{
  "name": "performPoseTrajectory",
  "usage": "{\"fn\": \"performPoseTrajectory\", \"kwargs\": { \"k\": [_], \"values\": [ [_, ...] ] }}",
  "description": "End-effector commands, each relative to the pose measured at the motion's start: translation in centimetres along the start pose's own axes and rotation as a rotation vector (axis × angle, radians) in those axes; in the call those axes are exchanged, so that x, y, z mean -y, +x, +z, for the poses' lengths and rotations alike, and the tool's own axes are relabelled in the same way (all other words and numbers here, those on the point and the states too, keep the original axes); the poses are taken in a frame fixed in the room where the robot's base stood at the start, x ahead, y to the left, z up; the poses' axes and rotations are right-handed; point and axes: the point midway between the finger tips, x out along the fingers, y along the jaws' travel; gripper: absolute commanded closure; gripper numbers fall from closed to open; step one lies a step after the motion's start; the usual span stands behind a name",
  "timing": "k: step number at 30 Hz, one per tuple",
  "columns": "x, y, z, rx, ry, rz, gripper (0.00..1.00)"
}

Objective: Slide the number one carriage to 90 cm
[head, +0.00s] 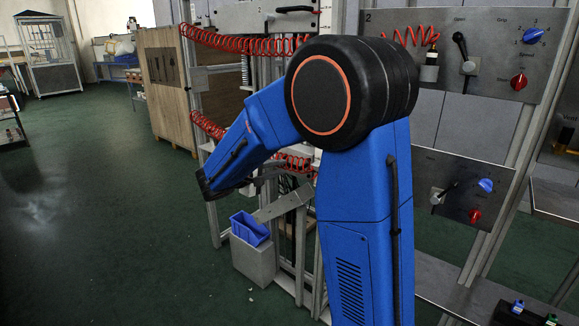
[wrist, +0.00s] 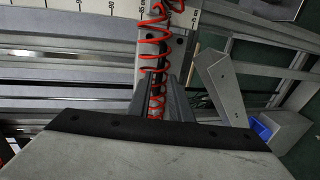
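In the wrist view, my gripper (wrist: 161,92) reaches forward with its two grey fingers apart. A red coiled hose (wrist: 153,42) and a dark upright part show between and beyond the fingers; I cannot tell whether the fingers touch the dark part. A grey plate (wrist: 178,60), apparently the carriage, is behind the hose, but no number on it can be read. In the head view, my arm hides the fingertips and most of this area.
A blue bin (head: 249,228) stands on a grey block (head: 254,258) below the rails. A control panel marked 2 (head: 493,68) and a lower panel (head: 462,186) are at the right.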

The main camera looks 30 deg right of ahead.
Motion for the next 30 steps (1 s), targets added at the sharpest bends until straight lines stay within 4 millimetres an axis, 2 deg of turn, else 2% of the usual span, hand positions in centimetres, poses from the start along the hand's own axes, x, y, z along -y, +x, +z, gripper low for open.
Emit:
{"fn": "performPoseTrajectory", "kwargs": {
  "k": [6,12,16,25,26,28,30],
  "values": [
    [0.0,3.5,0.1,0.002,0.000,-0.001,0.81],
    [0.0,5.7,0.0,0.001,0.000,-0.001,0.81],
    [0.0,6.3,0.1,0.001,0.000,-0.001,0.81],
    [0.0,6.5,0.0,0.000,0.000,-0.001,0.81],
    [0.0,6.5,0.0,0.000,0.000,-0.001,0.84],
    [0.0,6.5,0.0,0.000,0.000,-0.001,1.00],
    [0.0,6.5,0.0,0.000,0.000,-0.001,1.00]
  ]
}}
